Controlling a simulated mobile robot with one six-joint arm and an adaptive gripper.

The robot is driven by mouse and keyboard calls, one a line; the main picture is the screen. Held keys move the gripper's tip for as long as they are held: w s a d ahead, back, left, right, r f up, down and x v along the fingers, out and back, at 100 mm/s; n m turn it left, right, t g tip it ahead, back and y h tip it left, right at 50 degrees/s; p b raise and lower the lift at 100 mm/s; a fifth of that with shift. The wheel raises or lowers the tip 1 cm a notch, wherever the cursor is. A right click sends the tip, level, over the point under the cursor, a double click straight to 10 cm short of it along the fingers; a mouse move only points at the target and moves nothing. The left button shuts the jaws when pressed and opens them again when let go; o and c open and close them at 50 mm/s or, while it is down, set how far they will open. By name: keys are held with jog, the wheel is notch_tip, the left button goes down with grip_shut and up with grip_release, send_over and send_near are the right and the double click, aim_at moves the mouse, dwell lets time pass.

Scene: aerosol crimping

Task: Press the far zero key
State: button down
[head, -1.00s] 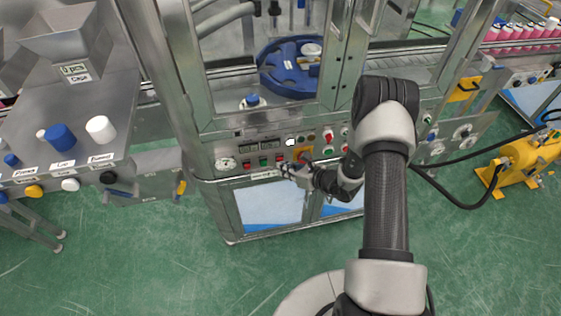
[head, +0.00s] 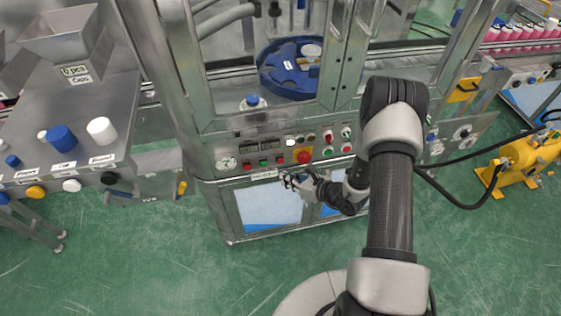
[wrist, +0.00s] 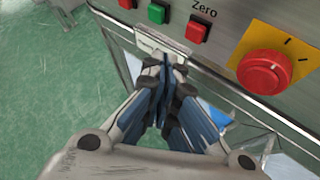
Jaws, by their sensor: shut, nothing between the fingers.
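The control panel has a row of small square keys. In the wrist view a red key (wrist: 197,30) sits by the printed word "Zero", with a green key (wrist: 157,12) to its left and another red key (wrist: 127,2) at the top edge. In the head view the row shows as red (head: 247,165), green (head: 263,162) and red (head: 279,159) keys. I cannot tell which is called far. My gripper (wrist: 165,67) is shut and empty, its tips just below the panel's lower edge and apart from the keys. It also shows in the head view (head: 287,181).
A large red mushroom button (wrist: 264,72) on a yellow plate is right of the Zero key. Two small displays (head: 259,148) sit above the keys, and a gauge (head: 225,163) to their left. Glazed lower doors (head: 268,207) lie below. Open green floor is in front.

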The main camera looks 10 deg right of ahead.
jog(key=shift+s, duration=1.25)
jog(key=s+a+r+n+g+y, duration=0.25)
jog(key=a+r+n, duration=0.3)
jog(key=r, duration=0.45)
jog(key=s+a+r+n+g+y, duration=0.1)
jog(key=a+r+n+g, duration=0.2)
jog(key=a+r+n, duration=0.55)
jog(key=s+d+r+n+g+h, duration=0.25)
jog(key=s+r+n, duration=0.45)
jog(key=s+r, duration=0.4)
jog(key=s+d+r+n+t+h, duration=0.3)
jog(key=s+d+r+n+h, duration=0.5)
jog(key=s+d+n, duration=0.2)
jog(key=shift+s+d+h, duration=0.3)
jog(key=shift+s+d, duration=0.1)
jog(key=shift+s, duration=0.1)
